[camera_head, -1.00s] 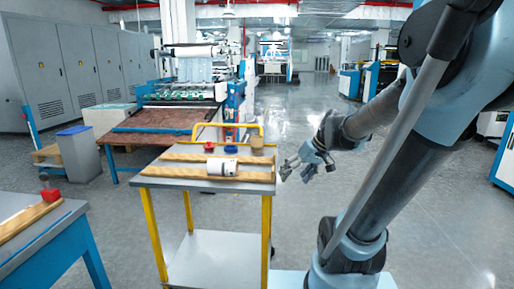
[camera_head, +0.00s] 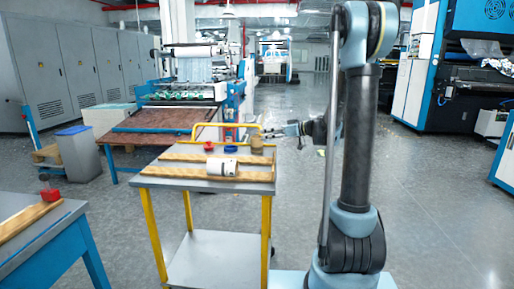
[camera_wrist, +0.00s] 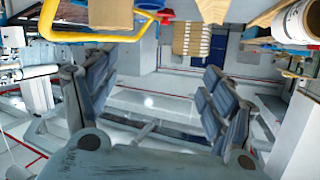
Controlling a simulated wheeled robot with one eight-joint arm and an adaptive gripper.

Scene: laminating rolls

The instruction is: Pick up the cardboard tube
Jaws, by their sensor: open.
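A small tan-brown piece (camera_head: 257,145) stands at the back right corner of the trolley's top. In the wrist view a ridged tan piece (camera_wrist: 191,38), likely the same one, hangs upside down at the top. I cannot tell for sure that it is the cardboard tube. A white roll (camera_head: 221,167) with dark marks lies on the trolley; its end shows in the wrist view (camera_wrist: 297,22). My gripper (camera_head: 280,131) is open and empty, off the trolley's back right corner, apart from these things. Its spread fingers show in the wrist view (camera_wrist: 155,92).
The trolley (camera_head: 160,181) has a yellow handle (camera_head: 258,129) at its back, close to my gripper. Two long wooden strips (camera_head: 190,173), a red piece (camera_head: 209,146) and a blue piece (camera_head: 230,149) lie on it. A blue-legged table (camera_head: 50,240) is at left. Floor at right is clear.

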